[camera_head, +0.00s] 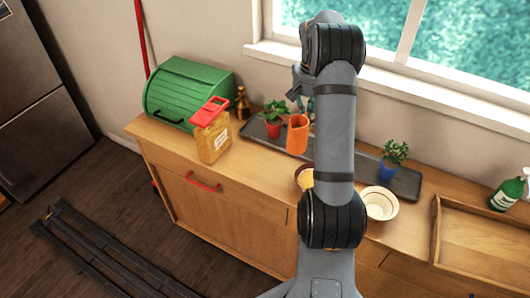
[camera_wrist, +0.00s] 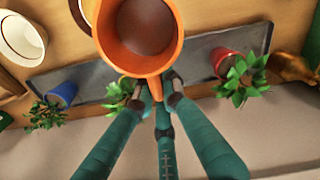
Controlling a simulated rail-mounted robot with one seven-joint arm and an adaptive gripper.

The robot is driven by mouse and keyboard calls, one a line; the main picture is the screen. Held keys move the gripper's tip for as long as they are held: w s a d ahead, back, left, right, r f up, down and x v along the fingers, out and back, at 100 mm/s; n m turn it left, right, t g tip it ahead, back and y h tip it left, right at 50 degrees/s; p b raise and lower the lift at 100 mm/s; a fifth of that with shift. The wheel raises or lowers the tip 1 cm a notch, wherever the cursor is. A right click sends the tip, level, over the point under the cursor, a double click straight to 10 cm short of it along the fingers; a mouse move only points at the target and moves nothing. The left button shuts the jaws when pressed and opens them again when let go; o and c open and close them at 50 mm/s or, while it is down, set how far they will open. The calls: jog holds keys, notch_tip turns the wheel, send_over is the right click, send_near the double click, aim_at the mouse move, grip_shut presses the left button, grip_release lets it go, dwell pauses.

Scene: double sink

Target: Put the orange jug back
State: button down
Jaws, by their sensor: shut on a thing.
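The orange jug (camera_head: 297,137) appears upright in the head view, in front of or over the dark grey tray (camera_head: 404,183). I cannot tell whether its base touches anything. In the wrist view I look down into the jug (camera_wrist: 174,60), which looks empty inside. My gripper (camera_wrist: 160,82) is shut on the jug at its near side, where the handle is. The fingertips partly hide that handle. My arm covers most of my gripper in the head view.
The tray bears a red-potted plant (camera_head: 273,122), a blue-potted plant (camera_head: 390,163) and another plant (camera_wrist: 121,90) behind my fingers. A yellow container (camera_head: 213,141) and green bread box (camera_head: 187,92) are left.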

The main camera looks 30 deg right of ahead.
jog(key=shift+w+a+f+p, duration=0.65)
jog(key=shift+w+a+f, duration=0.5)
jog(key=shift+a+f, duration=0.45)
jog(key=shift+w+a+f+p, duration=0.6)
jog(key=shift+w+a+f, duration=0.65)
jog(key=shift+f, duration=0.6)
jog(key=shift+w+a+f+p, duration=0.65)
jog(key=shift+w+a+f, duration=0.4)
jog(key=shift+a+f, duration=0.6)
jog(key=shift+f, duration=0.2)
jog(key=c, duration=2.3)
grip_release()
jog(key=shift+d, duration=0.1)
jog(key=o, duration=0.5)
jog(key=shift+c, duration=0.2)
jog(key=shift+r, duration=0.7)
notch_tip(320, 180, up, 11)
jog(key=b, duration=0.1)
